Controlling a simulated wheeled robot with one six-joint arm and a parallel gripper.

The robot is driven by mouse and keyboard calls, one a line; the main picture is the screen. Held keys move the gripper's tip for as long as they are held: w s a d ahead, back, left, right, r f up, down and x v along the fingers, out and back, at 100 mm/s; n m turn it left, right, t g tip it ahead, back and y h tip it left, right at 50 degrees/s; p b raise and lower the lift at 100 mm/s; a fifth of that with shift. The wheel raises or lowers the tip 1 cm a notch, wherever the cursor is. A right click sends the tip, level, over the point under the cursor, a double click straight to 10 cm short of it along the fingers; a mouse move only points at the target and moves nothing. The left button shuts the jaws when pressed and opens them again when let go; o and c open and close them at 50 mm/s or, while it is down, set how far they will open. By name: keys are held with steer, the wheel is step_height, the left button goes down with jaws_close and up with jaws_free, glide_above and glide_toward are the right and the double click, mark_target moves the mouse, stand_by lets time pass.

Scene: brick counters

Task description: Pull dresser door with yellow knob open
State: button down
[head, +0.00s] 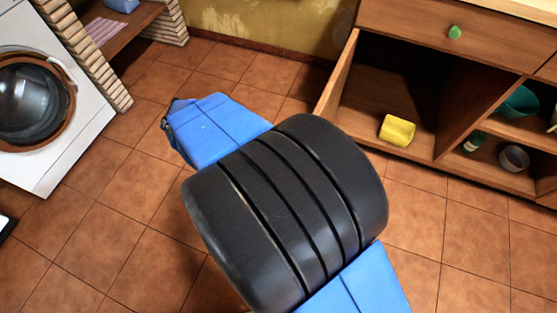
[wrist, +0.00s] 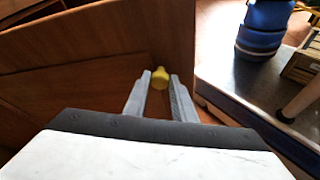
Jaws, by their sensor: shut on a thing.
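The yellow knob (wrist: 159,77) is on a brown wooden panel (wrist: 120,35), which looks like the dresser door, in the wrist view. My gripper (wrist: 158,84) is shut on the knob, with one grey finger on each side of it. In the head view, the dresser (head: 455,40) stands at the upper right with a large open compartment. A panel (head: 338,75) stands along the compartment's left edge; I cannot tell whether it is the door or the side wall. My arm fills the middle of the head view, and neither the knob nor my fingertips can be made out there.
A drawer with a green knob (head: 455,32) is above the compartment. A yellow block (head: 397,130) lies inside it. Shelves on the right hold a green bowl (head: 518,102) and a grey bowl (head: 514,157). A washing machine (head: 95,105) stands at the left. The tiled floor between is clear.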

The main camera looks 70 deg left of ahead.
steer(key=shift+s+a, duration=0.15)
steer(key=shift+s, duration=0.05)
stand_by(0.3)
steer(key=c, duration=1.5)
jaws_free()
steer(key=shift+o, duration=0.2)
